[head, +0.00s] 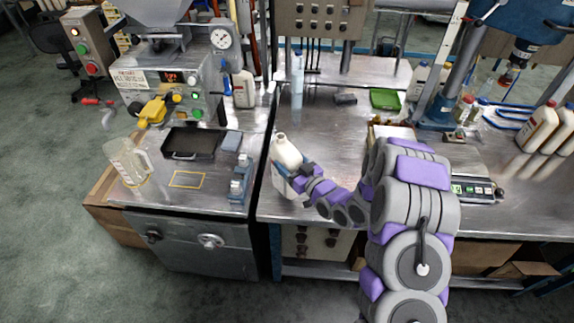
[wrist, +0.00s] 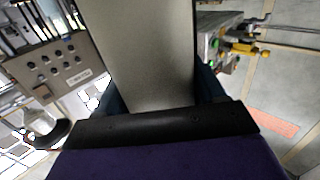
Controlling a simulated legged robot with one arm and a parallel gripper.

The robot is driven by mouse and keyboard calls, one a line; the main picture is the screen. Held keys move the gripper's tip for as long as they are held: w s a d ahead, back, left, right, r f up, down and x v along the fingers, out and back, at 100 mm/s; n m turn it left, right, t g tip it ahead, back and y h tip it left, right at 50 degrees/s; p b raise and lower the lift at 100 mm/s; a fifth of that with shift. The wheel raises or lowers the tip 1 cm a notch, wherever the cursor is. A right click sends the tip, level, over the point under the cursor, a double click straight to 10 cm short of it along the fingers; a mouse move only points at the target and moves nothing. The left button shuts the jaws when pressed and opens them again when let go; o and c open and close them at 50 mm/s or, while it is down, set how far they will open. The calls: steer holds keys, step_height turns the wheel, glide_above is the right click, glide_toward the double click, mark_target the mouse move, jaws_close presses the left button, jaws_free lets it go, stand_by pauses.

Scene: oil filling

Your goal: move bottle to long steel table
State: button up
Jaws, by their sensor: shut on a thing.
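My gripper (head: 290,178) is shut on a white bottle (head: 286,152) with a cream cap. The bottle is tilted and appears over the left end of the long steel table (head: 325,124), near the gap to the left-hand machine bench. Whether its base touches the table cannot be told. In the wrist view the bottle (wrist: 148,50) is a large pale grey surface between the dark fingers of my gripper (wrist: 155,95), hiding much of what lies beyond.
The left bench holds a clear jug (head: 128,160), a black tray (head: 190,143) and a blue-grey bottle (head: 239,180). On the long table are a clear bottle (head: 297,80), a green tray (head: 385,99), a drill press (head: 440,112) and a scale (head: 475,190). The table's middle has bare room.

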steer(key=w+f, duration=0.1)
steer(key=w+f+b, duration=0.1)
steer(key=w+f, duration=0.1)
steer(key=shift+a+f, duration=0.25)
steer(key=shift+f, duration=0.15)
steer(key=o, duration=1.3)
steer(key=shift+d, duration=0.5)
steer(key=shift+o, duration=0.2)
steer(key=shift+d+r, duration=0.1)
